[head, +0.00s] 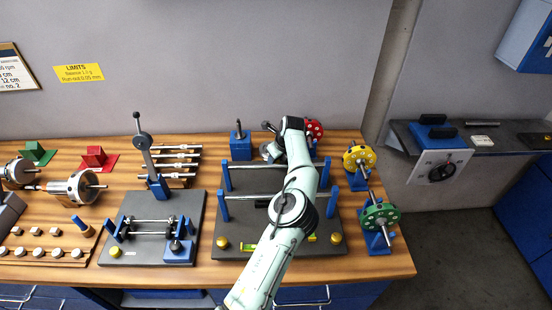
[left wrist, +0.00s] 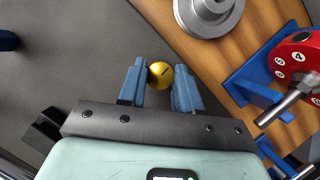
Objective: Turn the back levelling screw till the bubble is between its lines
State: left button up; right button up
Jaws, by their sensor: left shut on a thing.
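The back levelling screw is a round brass knob (left wrist: 161,71) with a dark slot on top, standing on the grey base plate; my arm hides it in the head view. My left gripper (left wrist: 160,86) has one blue finger on each side of the knob and is shut on it. In the head view my left arm reaches over the balancing stand's grey base plate (head: 232,178). Two front brass screws, left (head: 222,243) and right (head: 336,238), show. A yellow-green level vial (head: 250,248) lies at the front edge; its bubble is too small to read. My right gripper is not in view.
A silver stepped part (left wrist: 208,12) and a red numbered disc (left wrist: 302,62) on a blue stand are close to my left gripper. Yellow (head: 359,157) and green (head: 380,217) discs stand on the right. A smaller grey fixture (head: 150,255) stands to the left.

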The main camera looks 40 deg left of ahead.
pick_arm(q)
jog(key=shift+w+r+n, duration=0.1)
jog(key=shift+r+n, duration=0.05)
jog(key=shift+n, duration=0.35)
jog(key=o, duration=1)
jog(key=shift+o, duration=0.2)
jog(key=v, duration=1.3)
jog(key=shift+d, duration=0.2)
jog(key=shift+r, duration=0.1)
